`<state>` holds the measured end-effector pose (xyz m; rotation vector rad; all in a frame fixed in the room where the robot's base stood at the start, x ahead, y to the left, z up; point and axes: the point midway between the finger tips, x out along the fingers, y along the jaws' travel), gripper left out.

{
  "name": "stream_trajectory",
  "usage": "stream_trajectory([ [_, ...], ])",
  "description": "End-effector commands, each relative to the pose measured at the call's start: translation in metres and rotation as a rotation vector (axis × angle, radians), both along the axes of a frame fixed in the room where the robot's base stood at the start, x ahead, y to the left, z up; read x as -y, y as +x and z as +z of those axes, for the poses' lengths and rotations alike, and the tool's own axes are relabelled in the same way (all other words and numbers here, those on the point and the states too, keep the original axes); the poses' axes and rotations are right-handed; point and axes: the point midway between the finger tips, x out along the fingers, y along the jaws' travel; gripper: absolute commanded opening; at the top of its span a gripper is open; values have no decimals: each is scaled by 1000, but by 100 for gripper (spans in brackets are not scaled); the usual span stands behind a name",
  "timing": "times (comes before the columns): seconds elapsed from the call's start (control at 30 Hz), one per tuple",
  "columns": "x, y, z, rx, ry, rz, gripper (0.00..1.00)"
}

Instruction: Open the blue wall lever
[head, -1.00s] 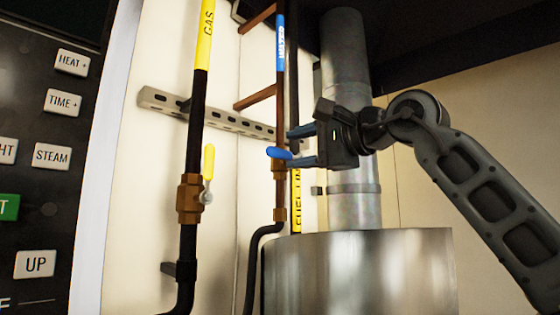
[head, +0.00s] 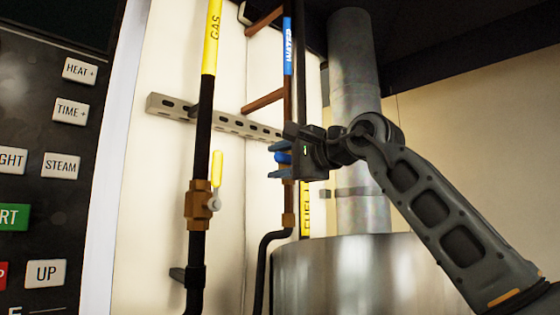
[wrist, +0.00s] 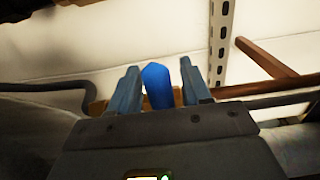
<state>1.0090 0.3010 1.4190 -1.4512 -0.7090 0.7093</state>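The blue wall lever (head: 283,158) is on the copper valve of the pipe labelled WATER (head: 288,100). In the head view its blue end shows between the two fingers of my gripper (head: 278,160). In the wrist view the blue lever (wrist: 157,86) stands between the fingertips of my gripper (wrist: 160,84), close to the left finger, with a narrow gap to the right finger. The fingers are apart, around the lever and not visibly closed on it. Most of the water valve body is hidden behind my gripper.
Left of it is a yellow lever (head: 217,168) on the GAS pipe (head: 208,110). A slotted metal rail (head: 225,122) crosses the wall. A large metal kettle (head: 350,275) and a grey flue (head: 352,90) stand close on the right. A control panel (head: 60,130) is at far left.

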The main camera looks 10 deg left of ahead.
Motion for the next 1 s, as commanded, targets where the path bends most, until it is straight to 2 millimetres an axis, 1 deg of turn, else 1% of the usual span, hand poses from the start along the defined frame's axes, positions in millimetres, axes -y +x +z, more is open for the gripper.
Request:
stream_trajectory([
  [0.03, 0, 0, 0, 0, 0, 0, 42],
  [0.07, 0, 0, 0, 0, 0, 0, 39],
  [0.47, 0, 0, 0, -1, -1, 0, 1],
  [0.83, 0, 0, -1, -3, 0, 1, 0],
  [1.0, 8, 0, 1, -19, 12, 0, 0],
])
